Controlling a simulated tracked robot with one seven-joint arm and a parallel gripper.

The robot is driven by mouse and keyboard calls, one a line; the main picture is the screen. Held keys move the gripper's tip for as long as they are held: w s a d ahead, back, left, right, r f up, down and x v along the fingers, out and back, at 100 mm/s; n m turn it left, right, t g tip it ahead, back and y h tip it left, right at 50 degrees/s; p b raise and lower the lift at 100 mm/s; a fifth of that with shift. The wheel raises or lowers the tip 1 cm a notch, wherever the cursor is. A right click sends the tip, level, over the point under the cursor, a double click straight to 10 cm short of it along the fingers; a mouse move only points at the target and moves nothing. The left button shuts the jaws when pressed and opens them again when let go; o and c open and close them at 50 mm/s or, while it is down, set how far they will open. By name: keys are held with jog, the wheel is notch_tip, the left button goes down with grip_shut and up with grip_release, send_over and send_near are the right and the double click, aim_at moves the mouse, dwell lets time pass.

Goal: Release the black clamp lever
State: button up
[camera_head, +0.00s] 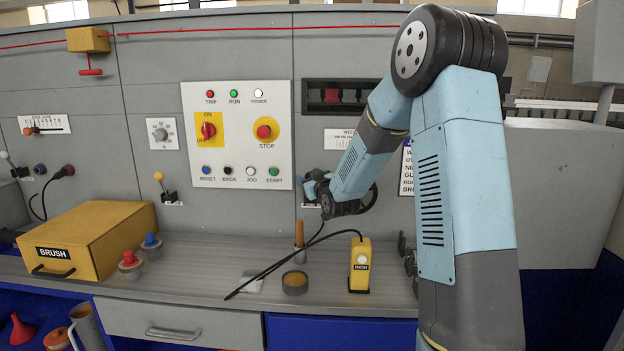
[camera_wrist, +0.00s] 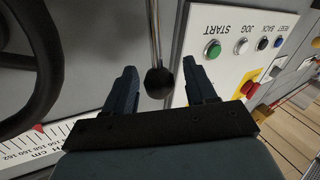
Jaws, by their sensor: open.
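The black clamp lever shows in the wrist view as a metal rod with a round black knob (camera_wrist: 159,83) at its end. The knob lies in the gap between the two fingers of my gripper (camera_wrist: 160,76). The fingers are open, one on each side, with visible space between them and the knob. In the head view my gripper (camera_head: 311,184) is at the grey machine front, just right of the control panel's lower corner. The lever is hidden there behind the gripper.
The control panel (camera_head: 237,134) with its buttons is close on the left of the gripper. A black handwheel (camera_wrist: 35,65) and a scale (camera_wrist: 30,150) are close by in the wrist view. Below, the shelf holds a yellow pendant (camera_head: 361,266), a cup (camera_head: 295,283) and a BRUSH box (camera_head: 90,235).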

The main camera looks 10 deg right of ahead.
jog(key=shift+c, duration=0.2)
grip_shut()
dwell(0.3)
